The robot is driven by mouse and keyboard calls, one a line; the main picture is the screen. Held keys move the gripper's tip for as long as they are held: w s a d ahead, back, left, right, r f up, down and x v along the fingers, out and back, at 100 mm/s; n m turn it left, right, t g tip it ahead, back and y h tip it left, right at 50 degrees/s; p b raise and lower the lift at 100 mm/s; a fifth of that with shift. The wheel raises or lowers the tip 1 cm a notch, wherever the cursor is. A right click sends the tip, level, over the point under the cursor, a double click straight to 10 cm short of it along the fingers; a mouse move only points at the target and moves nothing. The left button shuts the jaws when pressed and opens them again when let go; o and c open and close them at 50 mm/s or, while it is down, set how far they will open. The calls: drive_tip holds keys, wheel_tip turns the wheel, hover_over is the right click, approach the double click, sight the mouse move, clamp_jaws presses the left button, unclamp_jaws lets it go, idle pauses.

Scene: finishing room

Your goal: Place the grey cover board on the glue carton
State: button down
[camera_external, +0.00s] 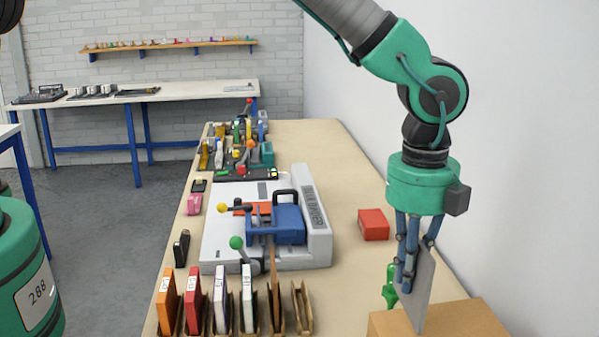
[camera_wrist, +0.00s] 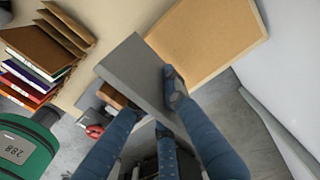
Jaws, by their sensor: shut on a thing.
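The grey cover board (camera_external: 418,290) is a thin flat panel, held on edge and slightly tilted. My gripper (camera_external: 405,282) is shut on its upper part, with blue fingers on both sides. In the wrist view the board (camera_wrist: 140,72) extends out from between the fingers of my gripper (camera_wrist: 150,98). The glue carton (camera_external: 470,320) is a tan box at the lower right, partly cut off by the picture edge. Its tan top (camera_wrist: 205,38) also shows in the wrist view, beyond the board. The board's lower corner is over or at the carton's top; I cannot tell if they touch.
A red box (camera_external: 373,224) and a green object (camera_external: 390,288) are beside my gripper. A grey-and-blue machine (camera_external: 275,222) fills the middle of the bench. Upright books (camera_external: 220,297) in brown holders line the near edge. The white wall (camera_external: 430,75) is close on the right.

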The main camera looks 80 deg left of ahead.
drive_tip(key=shift+w, duration=0.1)
idle(0.3)
drive_tip(key=shift+f, duration=1.7)
drive_tip(key=shift+f, duration=0.1)
drive_tip(key=c, duration=1.8)
unclamp_jaws()
wheel_tip(320, 180, up, 12)
drive_tip(key=shift+r, duration=0.1)
